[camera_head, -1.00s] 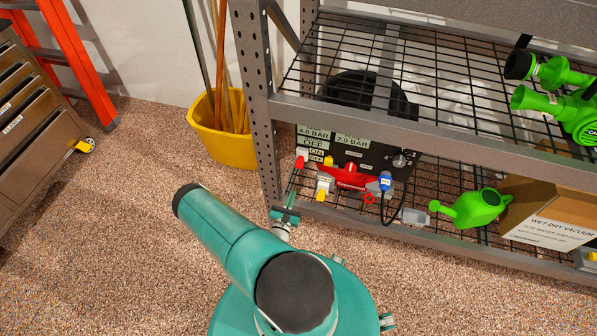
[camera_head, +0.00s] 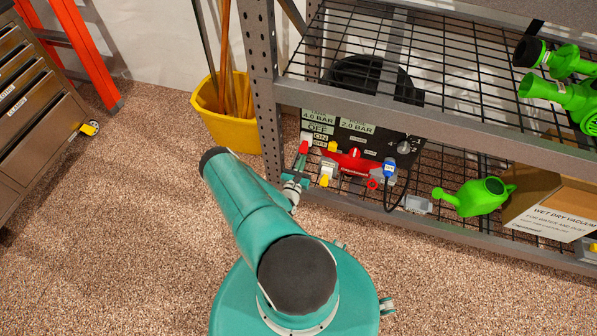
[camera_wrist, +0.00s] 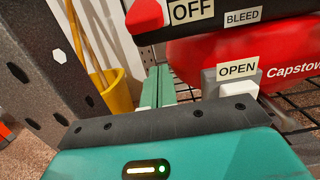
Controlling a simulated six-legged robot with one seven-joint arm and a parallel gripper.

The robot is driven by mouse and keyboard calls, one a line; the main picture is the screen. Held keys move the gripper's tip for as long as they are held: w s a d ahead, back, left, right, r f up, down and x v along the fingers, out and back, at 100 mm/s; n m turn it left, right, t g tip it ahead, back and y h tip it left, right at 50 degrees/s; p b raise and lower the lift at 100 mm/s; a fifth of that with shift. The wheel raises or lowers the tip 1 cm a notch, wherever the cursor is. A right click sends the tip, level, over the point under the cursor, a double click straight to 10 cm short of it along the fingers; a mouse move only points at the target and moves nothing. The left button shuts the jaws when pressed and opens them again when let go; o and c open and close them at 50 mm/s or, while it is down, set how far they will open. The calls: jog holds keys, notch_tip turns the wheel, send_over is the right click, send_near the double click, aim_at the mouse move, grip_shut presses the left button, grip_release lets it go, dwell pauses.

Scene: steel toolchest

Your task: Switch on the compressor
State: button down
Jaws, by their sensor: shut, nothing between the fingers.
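The compressor has a black panel (camera_head: 352,135) and a red body (camera_head: 355,163), and sits on the lower wire shelf. Its panel carries "4.0 BAR", "2.0 BAR", "OFF" and "ON" labels. A red switch lever (camera_head: 303,147) is at the panel's left edge beside the OFF/ON labels; in the wrist view its red part (camera_wrist: 145,14) is next to the "OFF" label. My gripper (camera_head: 300,171) is just below and in front of that lever. In the wrist view its teal fingers (camera_wrist: 157,86) are together and empty, below the red part. Whether they touch it cannot be told.
A perforated shelf post (camera_head: 262,95) stands close left of my gripper. A yellow valve handle (camera_head: 325,180) and an "OPEN" label (camera_wrist: 237,67) are to the right. A yellow bucket (camera_head: 228,125) stands behind the post. A green watering can (camera_head: 478,196) is farther right.

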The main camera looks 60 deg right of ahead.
aim_at(305, 145)
jog(key=shift+s+a+r, duration=0.1)
jog(key=shift+a+r, duration=0.2)
jog(key=shift+r, duration=0.65)
jog(key=shift+a+r, duration=0.25)
jog(key=shift+r, duration=0.65)
